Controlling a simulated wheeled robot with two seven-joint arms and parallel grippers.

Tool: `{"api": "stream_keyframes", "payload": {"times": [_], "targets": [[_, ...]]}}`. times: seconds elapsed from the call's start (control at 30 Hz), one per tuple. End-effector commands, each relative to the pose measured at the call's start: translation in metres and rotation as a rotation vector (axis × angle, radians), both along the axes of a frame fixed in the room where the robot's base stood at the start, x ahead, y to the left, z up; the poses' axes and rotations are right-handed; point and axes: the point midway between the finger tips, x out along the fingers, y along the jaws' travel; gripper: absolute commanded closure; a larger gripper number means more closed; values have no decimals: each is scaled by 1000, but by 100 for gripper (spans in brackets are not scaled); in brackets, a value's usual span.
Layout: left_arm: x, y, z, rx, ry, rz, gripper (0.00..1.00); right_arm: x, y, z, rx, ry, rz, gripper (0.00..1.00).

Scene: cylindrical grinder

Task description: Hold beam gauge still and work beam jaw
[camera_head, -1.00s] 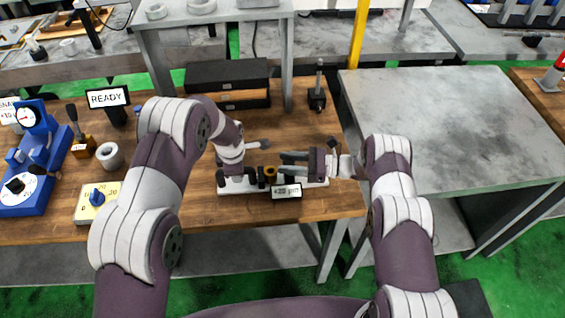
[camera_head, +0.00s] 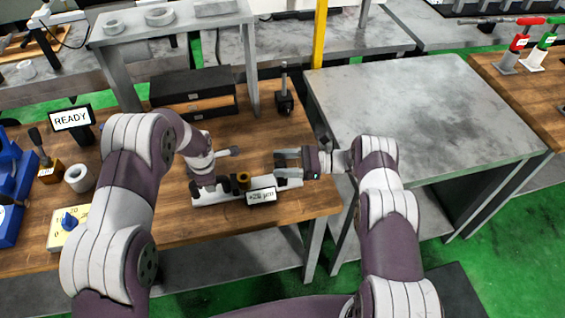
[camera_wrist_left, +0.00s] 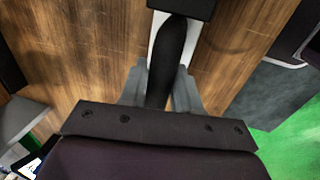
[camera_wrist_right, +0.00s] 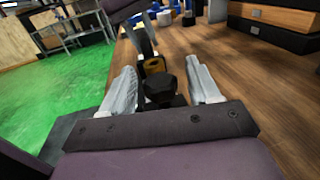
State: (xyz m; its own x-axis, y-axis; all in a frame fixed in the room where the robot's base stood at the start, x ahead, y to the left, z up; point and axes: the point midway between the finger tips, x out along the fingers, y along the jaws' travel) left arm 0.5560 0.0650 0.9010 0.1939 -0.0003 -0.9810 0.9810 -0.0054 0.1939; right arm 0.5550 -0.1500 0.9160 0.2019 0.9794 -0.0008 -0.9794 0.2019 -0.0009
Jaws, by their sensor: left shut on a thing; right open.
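The beam gauge lies on the wooden bench, with a white base (camera_head: 210,198), a brass ring (camera_head: 242,178) and a small display (camera_head: 261,197) whose reading is too blurred to be sure of. My left gripper (camera_wrist_left: 168,95) is shut on the gauge's black handle (camera_wrist_left: 172,50). In the head view my left arm hides much of that end. My right gripper (camera_head: 281,162) is open, its fingers pointing left, over the gauge's right end. In the right wrist view a black knob (camera_wrist_right: 159,88) shows between the open fingers, with the brass ring (camera_wrist_right: 154,65) beyond; I cannot tell if they touch.
Black drawers (camera_head: 193,90) and a small stand (camera_head: 285,98) are behind. A bare grey table (camera_head: 415,105) lies to the right.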

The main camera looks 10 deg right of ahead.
Motion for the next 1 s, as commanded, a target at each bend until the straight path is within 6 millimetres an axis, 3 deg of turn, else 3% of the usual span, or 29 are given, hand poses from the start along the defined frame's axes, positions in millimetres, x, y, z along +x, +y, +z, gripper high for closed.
{"api": "stream_keyframes", "payload": {"times": [0.13,0.3,0.5,0.67,0.97,1.0], "targets": [[0,-1,-1,-1,0,-1,100,-4,-21,0,0,-1,-5,39],[0,-1,-1,-2,0,-1,100,-13,-66,-1,-1,-2,-5,39],[0,-2,0,-2,-1,-1,100,-21,-106,0,-2,-3,-3,39],[0,-2,0,-2,-1,-1,100,-24,-117,0,-1,-1,-2,39],[0,-2,0,-2,-1,-1,100,-24,-117,0,-1,-1,-1,39],[0,-2,0,-2,-2,-1,58,-24,-117,0,-1,-1,-1,39]]}}
